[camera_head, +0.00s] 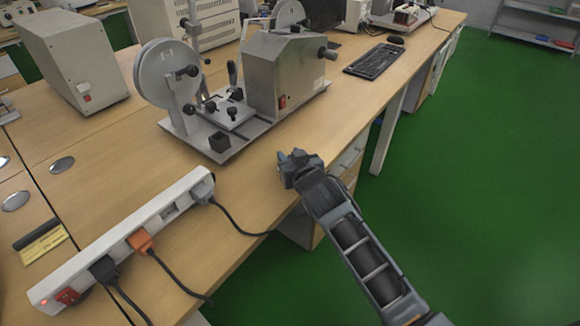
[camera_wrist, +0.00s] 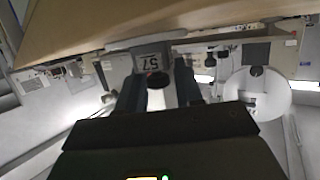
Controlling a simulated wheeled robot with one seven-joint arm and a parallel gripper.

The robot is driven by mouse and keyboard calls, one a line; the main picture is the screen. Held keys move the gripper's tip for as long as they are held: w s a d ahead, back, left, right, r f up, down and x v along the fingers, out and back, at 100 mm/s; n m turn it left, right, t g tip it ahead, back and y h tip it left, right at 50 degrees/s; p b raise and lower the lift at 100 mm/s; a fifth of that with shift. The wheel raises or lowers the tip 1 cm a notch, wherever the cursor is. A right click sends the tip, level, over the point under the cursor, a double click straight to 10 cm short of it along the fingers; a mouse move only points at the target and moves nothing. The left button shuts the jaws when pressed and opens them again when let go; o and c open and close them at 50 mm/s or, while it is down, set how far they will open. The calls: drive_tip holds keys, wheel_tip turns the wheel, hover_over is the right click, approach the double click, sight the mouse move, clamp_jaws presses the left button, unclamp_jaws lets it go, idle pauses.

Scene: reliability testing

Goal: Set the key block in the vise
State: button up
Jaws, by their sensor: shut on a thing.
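My gripper (camera_head: 296,168) is over the front edge of the wooden bench, to the right of the machine's base plate. In the wrist view its two dark fingers (camera_wrist: 158,88) are shut on a small grey block (camera_wrist: 150,62) with a dark numbered face, which I take to be the key block. A dark round part shows just below that face. In the head view the held block cannot be told apart from the dark fingertips. The vise (camera_head: 230,110) appears to be the small clamp with black knobs on the machine's plate, apart from my gripper.
The grey machine (camera_head: 285,75) with a large disc (camera_head: 165,75) stands behind. A white power strip (camera_head: 130,240) with trailing cables lies front left. A keyboard (camera_head: 374,60) is at the back right. Bare bench lies between strip and machine.

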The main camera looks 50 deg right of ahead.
clamp_jaws()
drive_tip(key=shift+r, duration=0.1)
